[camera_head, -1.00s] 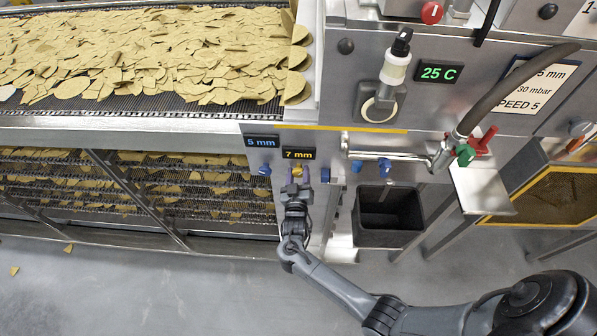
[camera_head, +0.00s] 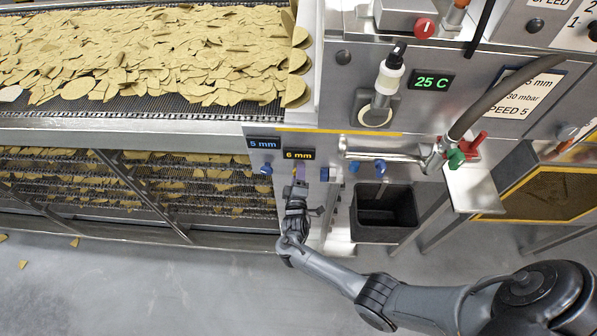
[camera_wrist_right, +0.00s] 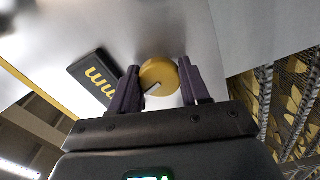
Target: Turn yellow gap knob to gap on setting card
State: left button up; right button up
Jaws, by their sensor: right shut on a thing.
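The yellow gap knob (camera_wrist_right: 158,76) sits on the metal panel in the right wrist view, between the two dark purple fingers of my right gripper (camera_wrist_right: 160,88). The gripper is shut on the knob, and a pale mark shows on its face. In the head view my right gripper (camera_head: 300,174) covers most of the knob, below the yellow gap display (camera_head: 299,155), which reads 6 mm. The setting card (camera_head: 521,93) is partly hidden by a grey hose; its readable lines show 5 mm, 30 mbar and SPEED 5. My left gripper is not in view.
A blue 5 mm display (camera_head: 263,143) sits left of the yellow one. Blue knobs (camera_head: 266,168) flank the yellow knob. A chip-covered conveyor (camera_head: 150,60) fills the left. A black bin (camera_head: 385,213) and a metal pipe (camera_head: 385,153) are to the right.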

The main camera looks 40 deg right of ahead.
jog(key=n+p, duration=0.1)
jog(key=n, duration=0.3)
jog(key=shift+n, duration=0.3)
jog(key=shift+n+p, duration=0.6)
jog(key=shift+n, duration=1)
jog(key=shift+f+n, duration=0.1)
jog(key=shift+n, duration=0.2)
jog(key=o, duration=1.1)
jog(key=shift+c, duration=0.2)
